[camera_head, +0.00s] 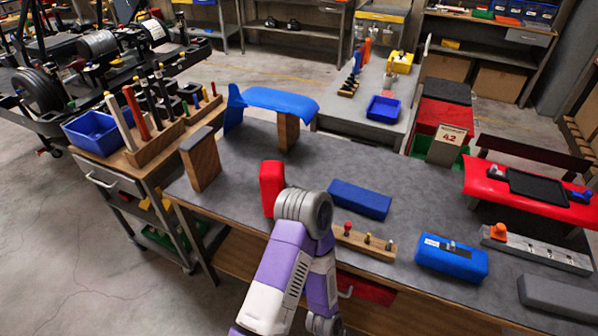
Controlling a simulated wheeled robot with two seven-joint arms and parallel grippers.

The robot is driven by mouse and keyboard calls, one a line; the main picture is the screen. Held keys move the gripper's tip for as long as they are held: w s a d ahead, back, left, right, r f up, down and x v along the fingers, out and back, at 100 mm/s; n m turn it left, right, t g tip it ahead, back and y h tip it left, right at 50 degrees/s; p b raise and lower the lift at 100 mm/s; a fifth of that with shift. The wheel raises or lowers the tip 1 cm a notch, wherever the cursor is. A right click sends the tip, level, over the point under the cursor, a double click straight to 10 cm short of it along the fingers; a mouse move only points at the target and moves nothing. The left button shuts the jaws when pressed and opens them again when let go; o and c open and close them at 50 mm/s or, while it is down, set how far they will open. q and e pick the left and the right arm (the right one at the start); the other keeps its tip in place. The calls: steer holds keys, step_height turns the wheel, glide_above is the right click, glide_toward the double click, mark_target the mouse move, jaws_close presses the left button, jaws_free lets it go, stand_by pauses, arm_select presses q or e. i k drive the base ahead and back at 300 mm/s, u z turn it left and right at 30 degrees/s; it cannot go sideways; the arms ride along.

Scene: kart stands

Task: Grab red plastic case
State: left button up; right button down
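A red case-like block (270,186) stands upright on the grey workbench top (335,165), near its left part. My purple and white arm rises from the bottom edge, and its grey joint covers the red case's lower right side in the picture. I cannot tell whether the arm touches it. Neither gripper's fingers show in the head view.
On the bench are a blue flat case (360,199), a blue box (451,258), a wooden block with knobs (362,242) and a blue curved panel (270,99) on wooden stands. A red panel with a black tray (543,189) lies right. Bare bench lies behind the blue case.

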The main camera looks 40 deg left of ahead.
mark_target(272, 182)
steer(key=u, duration=3.75)
steer(key=k, duration=0.8)
steer(key=z, duration=0.9)
steer(key=i, duration=0.55)
